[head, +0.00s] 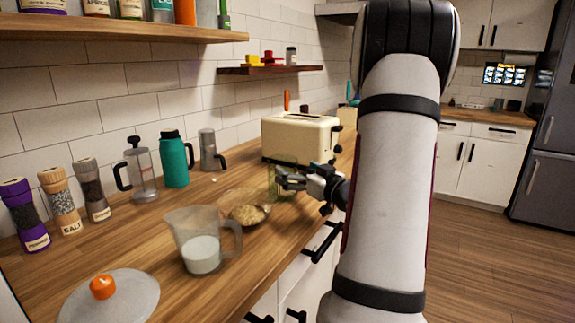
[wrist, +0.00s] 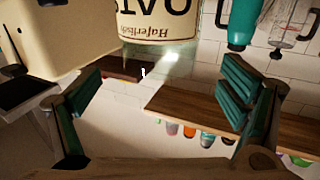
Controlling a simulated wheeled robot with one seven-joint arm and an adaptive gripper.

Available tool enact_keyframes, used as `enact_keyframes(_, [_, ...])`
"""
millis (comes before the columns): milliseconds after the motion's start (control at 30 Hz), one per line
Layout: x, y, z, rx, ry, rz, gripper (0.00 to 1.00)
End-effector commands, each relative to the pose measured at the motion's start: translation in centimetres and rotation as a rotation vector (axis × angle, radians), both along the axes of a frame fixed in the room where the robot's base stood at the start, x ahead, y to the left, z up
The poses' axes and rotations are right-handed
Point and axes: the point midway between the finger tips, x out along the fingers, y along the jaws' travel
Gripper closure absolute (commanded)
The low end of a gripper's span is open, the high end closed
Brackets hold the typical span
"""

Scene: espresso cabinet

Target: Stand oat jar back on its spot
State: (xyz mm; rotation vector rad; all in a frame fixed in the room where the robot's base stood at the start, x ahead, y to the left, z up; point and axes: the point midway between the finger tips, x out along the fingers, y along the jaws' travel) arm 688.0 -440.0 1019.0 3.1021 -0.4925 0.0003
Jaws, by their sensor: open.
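The oat jar (head: 283,182) stands upright on the wooden counter in front of the toaster; my gripper partly covers it in the head view. It is see-through with a greenish look there. In the wrist view the jar (wrist: 157,22) is at the top edge, its pale label with dark lettering cut off by the frame. My gripper (head: 292,180) is open beside the jar. In the wrist view the two fingers (wrist: 160,75) are spread wide, with the jar beyond their tips and nothing visibly held between them.
A cream toaster (head: 300,135) stands close behind the jar. A glass bowl of oats (head: 247,213) and a measuring jug (head: 203,240) are in front. A glass lid (head: 130,300), grinders (head: 62,203), a French press (head: 142,175) and a teal flask (head: 174,160) occupy the left.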

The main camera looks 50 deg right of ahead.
Motion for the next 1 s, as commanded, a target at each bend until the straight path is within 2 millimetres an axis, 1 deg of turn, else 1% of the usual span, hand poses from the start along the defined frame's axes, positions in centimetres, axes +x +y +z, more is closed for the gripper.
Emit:
enact_keyframes(33, [-1.1, 0.2, 0.1, 0.000, 0.001, -0.004, 0.10])
enact_keyframes(100, [-2.2, 0.7, 0.0, 0.001, 0.001, -0.003, 0.10])
enact_keyframes(200, [-3.5, 1.0, 0.0, 0.000, 0.001, -0.003, 0.10])
enact_keyframes(300, [-4.3, 1.4, 0.0, 0.000, 0.000, -0.002, 0.10])
enact_keyframes(467, [-4.8, 1.6, 0.0, 0.000, 0.000, 0.000, 0.10])
enact_keyframes(1000, [-4.8, 1.6, 0.0, 0.000, 0.000, 0.000, 0.10])
